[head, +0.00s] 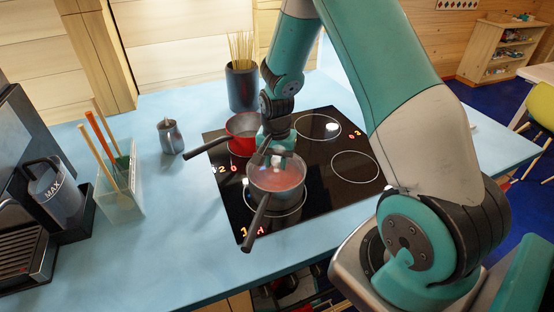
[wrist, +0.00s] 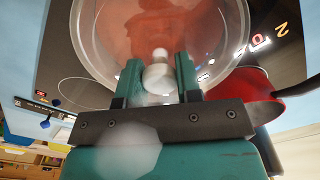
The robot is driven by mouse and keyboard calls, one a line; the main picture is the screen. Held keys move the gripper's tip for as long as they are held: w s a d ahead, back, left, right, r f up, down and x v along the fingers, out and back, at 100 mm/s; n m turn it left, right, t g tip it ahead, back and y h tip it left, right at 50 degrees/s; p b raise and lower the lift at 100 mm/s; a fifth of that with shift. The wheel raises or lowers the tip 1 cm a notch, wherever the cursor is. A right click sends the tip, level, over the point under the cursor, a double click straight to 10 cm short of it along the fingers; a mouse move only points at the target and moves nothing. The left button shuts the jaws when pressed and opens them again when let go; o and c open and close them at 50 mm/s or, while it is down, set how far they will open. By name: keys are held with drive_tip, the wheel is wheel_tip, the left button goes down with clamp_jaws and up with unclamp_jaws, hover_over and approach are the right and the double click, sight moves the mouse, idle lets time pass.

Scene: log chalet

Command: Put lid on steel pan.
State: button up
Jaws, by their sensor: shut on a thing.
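The steel pan (head: 270,197) stands on the front left burner of the black hob, its dark handle (head: 257,222) pointing to the front. My gripper (head: 276,161) is over the pan, pointing down. It is shut on the pale knob (wrist: 158,76) of a clear glass lid (wrist: 105,40), with a finger on each side of the knob in the wrist view. In the head view the lid is at the pan's mouth. I cannot tell whether its rim rests on the pan or hangs just above it. A reddish-brown tone shows through the glass.
A red pan (head: 241,127) stands close behind on the hob (head: 318,160), its handle pointing left; it shows right of the lid in the wrist view (wrist: 240,88). The right burners are bare. A small jug (head: 170,137), utensil holder (head: 122,190) and dark spaghetti pot (head: 243,88) stand around the hob.

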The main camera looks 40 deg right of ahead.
drive_tip(key=o, duration=1.6)
drive_tip(key=shift+r+p, duration=2.75)
drive_tip(key=shift+r, duration=0.75)
